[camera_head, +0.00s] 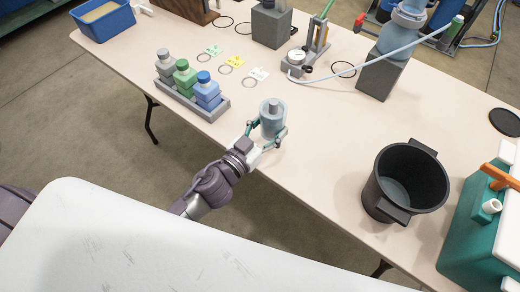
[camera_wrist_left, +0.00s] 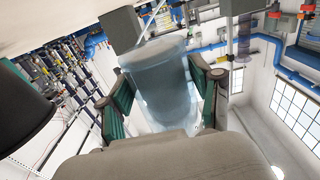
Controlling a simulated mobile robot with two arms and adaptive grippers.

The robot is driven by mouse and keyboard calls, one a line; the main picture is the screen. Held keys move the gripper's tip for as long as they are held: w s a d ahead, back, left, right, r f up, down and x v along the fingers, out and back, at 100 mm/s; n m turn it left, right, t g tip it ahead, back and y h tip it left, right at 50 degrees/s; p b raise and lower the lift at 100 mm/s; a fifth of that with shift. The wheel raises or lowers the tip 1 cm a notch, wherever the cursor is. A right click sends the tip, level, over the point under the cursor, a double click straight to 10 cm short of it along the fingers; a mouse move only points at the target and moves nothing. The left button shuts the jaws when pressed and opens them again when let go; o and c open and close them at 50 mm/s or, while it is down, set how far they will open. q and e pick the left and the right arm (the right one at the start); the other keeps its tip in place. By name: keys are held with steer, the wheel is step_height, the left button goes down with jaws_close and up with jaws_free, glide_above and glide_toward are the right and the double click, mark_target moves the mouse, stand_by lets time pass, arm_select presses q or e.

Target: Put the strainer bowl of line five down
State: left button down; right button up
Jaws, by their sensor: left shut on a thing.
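The strainer bowl, a translucent blue-grey cup with a grey knob or cap on top (camera_head: 272,118), is near the front edge of the beige table. It is upright or nearly so in the head view. My left gripper (camera_head: 266,131) is shut around its sides. In the left wrist view the bowl (camera_wrist_left: 160,85) fills the space between the green-padded fingers (camera_wrist_left: 158,95). I cannot tell whether its base touches the table. Thin rings lie on the table beside green, yellow and white tags (camera_head: 259,74); their writing is too small to read. My right gripper is not in view.
A grey rack (camera_head: 186,100) with grey, green and blue bottles stands left of the bowl. A black bucket (camera_head: 405,182) and a teal box (camera_head: 480,235) stand to the right. Grey blocks (camera_head: 383,77) and a gauge stand (camera_head: 312,48) are behind.

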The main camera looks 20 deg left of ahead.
mark_target(264, 136)
arm_select(q)
steer(key=s, duration=0.1)
steer(key=s+a+f, duration=0.1)
steer(key=s+f, duration=0.1)
steer(key=shift+a+b, duration=0.25)
steer(key=shift+b, duration=0.15)
step_height(264, 136, down, 4)
steer(key=shift+f+b, duration=0.1)
steer(key=shift+b, duration=1.05)
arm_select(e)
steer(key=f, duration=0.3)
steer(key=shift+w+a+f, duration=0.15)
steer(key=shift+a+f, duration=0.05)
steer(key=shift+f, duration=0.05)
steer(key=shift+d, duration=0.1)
arm_select(q)
steer(key=shift+f, duration=0.15)
steer(key=shift+c, duration=1.1)
jaws_free()
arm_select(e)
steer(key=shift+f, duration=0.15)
arm_select(q)
steer(key=shift+r, duration=0.2)
